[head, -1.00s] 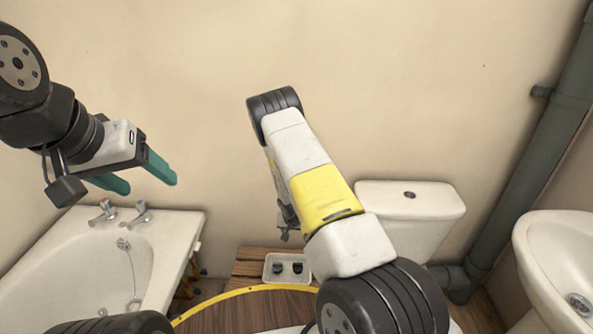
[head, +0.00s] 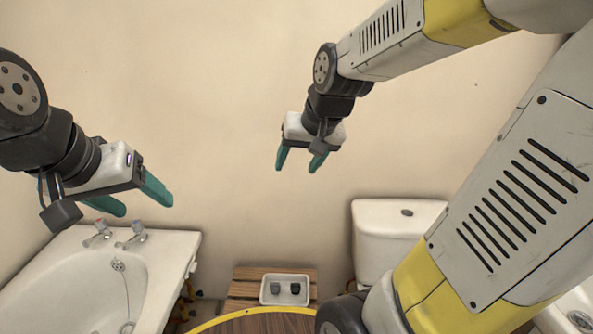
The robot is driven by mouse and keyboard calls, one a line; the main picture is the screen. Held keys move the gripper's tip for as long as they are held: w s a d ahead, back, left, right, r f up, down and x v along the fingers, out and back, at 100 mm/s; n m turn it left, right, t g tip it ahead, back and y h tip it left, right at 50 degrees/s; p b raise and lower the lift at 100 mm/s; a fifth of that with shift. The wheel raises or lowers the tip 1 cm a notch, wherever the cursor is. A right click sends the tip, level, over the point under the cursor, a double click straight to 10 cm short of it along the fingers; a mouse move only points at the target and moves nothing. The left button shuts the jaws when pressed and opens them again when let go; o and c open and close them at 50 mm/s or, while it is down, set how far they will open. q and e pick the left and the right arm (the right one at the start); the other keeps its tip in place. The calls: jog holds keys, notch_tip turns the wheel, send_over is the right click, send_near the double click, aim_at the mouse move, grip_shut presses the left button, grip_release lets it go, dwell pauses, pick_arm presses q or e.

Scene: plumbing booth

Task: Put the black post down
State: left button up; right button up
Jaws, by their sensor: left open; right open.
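Two small dark pieces, one on the left (head: 275,288) and one on the right (head: 295,288), stand in a white tray (head: 285,303) in the head view. I cannot tell for sure whether either is the black post. My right gripper (head: 296,168) is open and empty, high above the tray with its green fingers pointing down. My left gripper (head: 146,204) is open and empty above the bathtub's far end, apart from the taps.
The tray rests on a wooden slatted stand (head: 244,287) against the wall. A white bathtub (head: 160,262) with two taps is on the left. A toilet cistern (head: 385,225) is right of the stand. A yellow-rimmed round wooden top (head: 262,323) lies in front.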

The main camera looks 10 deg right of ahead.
jog(key=s+r+n, duration=0.1)
jog(key=s+r, duration=0.2)
jog(key=s, duration=0.8)
jog(key=shift+s+a+n+t, duration=0.3)
jog(key=shift+s+a+n, duration=0.05)
jog(key=shift+n, duration=0.05)
jog(key=shift+r, duration=0.1)
